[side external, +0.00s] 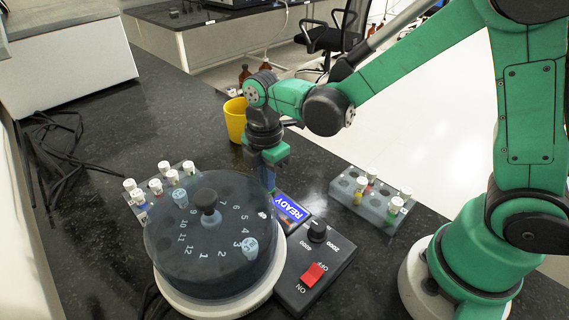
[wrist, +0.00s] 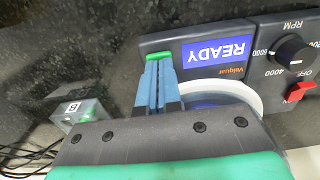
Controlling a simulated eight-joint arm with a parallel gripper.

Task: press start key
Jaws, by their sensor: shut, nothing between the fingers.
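The centrifuge (side external: 212,282) stands on the dark bench with a dark see-through cover over its numbered rotor. Its control panel (side external: 330,262) carries a blue display reading READY (side external: 291,207), also in the wrist view (wrist: 217,51). A green key (wrist: 159,56) shows beside the display in the wrist view, right at my fingertips. My gripper (side external: 268,185) points down over the panel's far end, its blue fingers (wrist: 158,66) shut together and empty. The fingers partly cover the key, and I cannot tell whether they touch it. In the side view the key is hidden.
An RPM dial (side external: 316,232) and a red switch (side external: 313,274) sit on the panel. Tube racks stand left (side external: 190,178) and right (side external: 345,184) of the gripper. A yellow mug (side external: 235,120) stands behind it. Black cables lie on the bench at far left.

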